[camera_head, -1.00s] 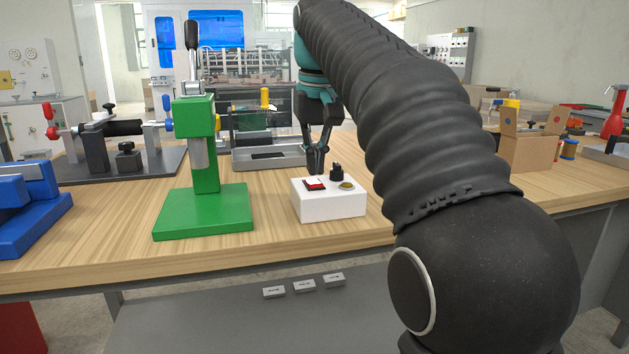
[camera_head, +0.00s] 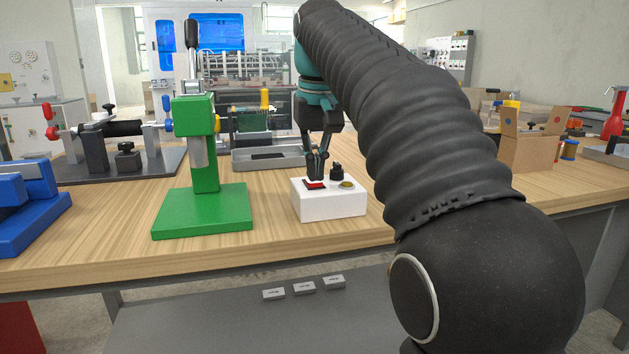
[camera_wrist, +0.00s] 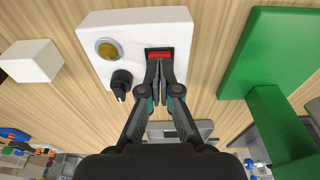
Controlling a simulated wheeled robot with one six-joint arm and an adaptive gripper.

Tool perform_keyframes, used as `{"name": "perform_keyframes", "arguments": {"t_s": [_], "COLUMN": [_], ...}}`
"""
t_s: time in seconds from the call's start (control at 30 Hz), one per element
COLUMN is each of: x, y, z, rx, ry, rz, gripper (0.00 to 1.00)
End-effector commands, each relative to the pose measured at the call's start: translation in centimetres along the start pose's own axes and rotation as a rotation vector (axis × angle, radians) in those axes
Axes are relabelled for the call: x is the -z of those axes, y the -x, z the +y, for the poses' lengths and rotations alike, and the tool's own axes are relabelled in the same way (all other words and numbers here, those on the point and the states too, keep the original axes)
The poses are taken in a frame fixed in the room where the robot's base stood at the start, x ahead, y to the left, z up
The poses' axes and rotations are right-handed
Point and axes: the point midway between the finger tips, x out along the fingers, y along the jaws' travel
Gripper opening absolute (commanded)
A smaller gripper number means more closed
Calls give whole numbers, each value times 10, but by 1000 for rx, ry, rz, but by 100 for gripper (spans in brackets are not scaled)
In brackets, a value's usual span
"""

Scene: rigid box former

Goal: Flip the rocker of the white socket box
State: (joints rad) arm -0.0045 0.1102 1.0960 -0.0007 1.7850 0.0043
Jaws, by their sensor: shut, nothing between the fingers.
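The white socket box (camera_head: 330,206) stands on the wooden bench, right of the green press. On its top are a red rocker (camera_head: 314,184), a black knob (camera_head: 337,171) and a round yellow button (camera_head: 347,185). In the wrist view the white box (camera_wrist: 135,22) shows the red rocker (camera_wrist: 160,54) in a dark frame. My gripper (camera_head: 317,178) is shut and empty, pointing down with its fingertips at the rocker. In the wrist view the fingertips (camera_wrist: 160,64) cover part of the rocker; whether they touch it I cannot tell.
The green press (camera_head: 203,208) stands close on the left. A grey tray fixture (camera_head: 268,157) is behind the box. A cardboard box (camera_head: 530,150) stands at the right. Bare bench (camera_head: 270,225) lies between the press and the white box.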

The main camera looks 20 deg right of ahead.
Motion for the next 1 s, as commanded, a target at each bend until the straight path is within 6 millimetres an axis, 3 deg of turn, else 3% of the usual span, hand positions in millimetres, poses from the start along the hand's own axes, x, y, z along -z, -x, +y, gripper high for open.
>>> {"name": "perform_keyframes", "arguments": {"t_s": [0.53,1.0], "x": [-1,3], "y": [-8,18], "z": [0,0], "rx": [0,0], "ry": [0,0], "rz": [-1,-1], "gripper": [0,0]}}
